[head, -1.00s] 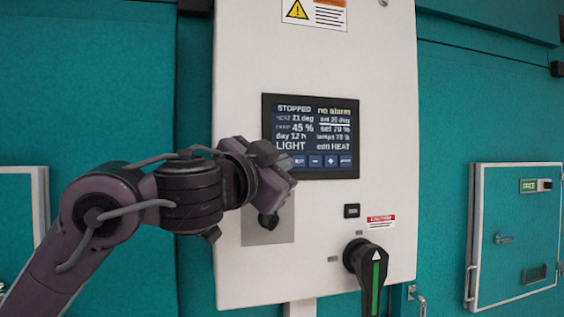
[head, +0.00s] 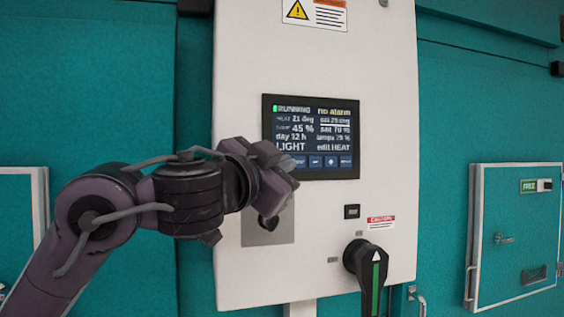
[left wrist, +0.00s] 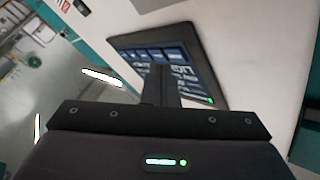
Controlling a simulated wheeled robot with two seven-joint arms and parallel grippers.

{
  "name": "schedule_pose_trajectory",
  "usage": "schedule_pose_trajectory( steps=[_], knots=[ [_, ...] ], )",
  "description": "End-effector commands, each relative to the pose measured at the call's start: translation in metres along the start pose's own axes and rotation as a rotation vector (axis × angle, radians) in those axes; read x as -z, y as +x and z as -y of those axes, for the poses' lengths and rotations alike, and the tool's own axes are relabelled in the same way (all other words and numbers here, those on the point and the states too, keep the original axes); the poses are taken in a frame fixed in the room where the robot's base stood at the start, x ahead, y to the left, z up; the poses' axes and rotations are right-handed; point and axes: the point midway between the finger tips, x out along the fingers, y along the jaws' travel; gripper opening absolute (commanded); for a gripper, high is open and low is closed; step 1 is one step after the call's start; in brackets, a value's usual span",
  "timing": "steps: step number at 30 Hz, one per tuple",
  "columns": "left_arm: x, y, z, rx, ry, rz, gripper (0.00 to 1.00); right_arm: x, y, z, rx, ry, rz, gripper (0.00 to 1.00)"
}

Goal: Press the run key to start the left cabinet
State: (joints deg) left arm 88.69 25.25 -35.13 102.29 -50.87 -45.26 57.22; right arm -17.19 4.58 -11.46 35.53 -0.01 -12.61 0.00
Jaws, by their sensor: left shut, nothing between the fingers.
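The white control cabinet (head: 385,130) carries a dark touch screen (head: 318,135). The screen reads RUNNING with a green mark, and "no alarm" beside it. A row of blue keys (head: 330,161) runs along its bottom edge. My left gripper (head: 285,166) is shut and empty, at the lower left corner of the screen, and covers the left end of the key row. In the left wrist view the shut fingers (left wrist: 160,84) point at the tilted screen (left wrist: 175,57) over its key row; I cannot tell whether they touch it. My right gripper is not in view.
A black rotary handle (head: 367,262) sticks out low on the cabinet, below a small black switch (head: 352,211). A grey plate with a black knob (head: 268,222) sits below my left gripper. A teal door (head: 516,232) with a latch is at the right.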

Motion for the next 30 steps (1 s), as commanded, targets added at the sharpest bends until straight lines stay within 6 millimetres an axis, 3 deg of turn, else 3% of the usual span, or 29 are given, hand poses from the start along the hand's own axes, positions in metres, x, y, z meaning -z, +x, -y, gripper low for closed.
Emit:
schedule_pose_trajectory(
  steps=[11, 23, 30],
  knots=[
    [0.003, -0.003, -0.002, -0.002, -0.001, -0.001, 0.0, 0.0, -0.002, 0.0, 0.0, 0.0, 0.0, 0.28],
    [0.024, -0.029, -0.021, -0.003, 0.0, -0.002, 0.0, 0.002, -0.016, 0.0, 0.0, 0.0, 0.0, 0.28],
    [0.026, -0.036, -0.026, 0.0, 0.0, 0.0, 0.0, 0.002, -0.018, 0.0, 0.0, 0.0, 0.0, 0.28]
  ],
)
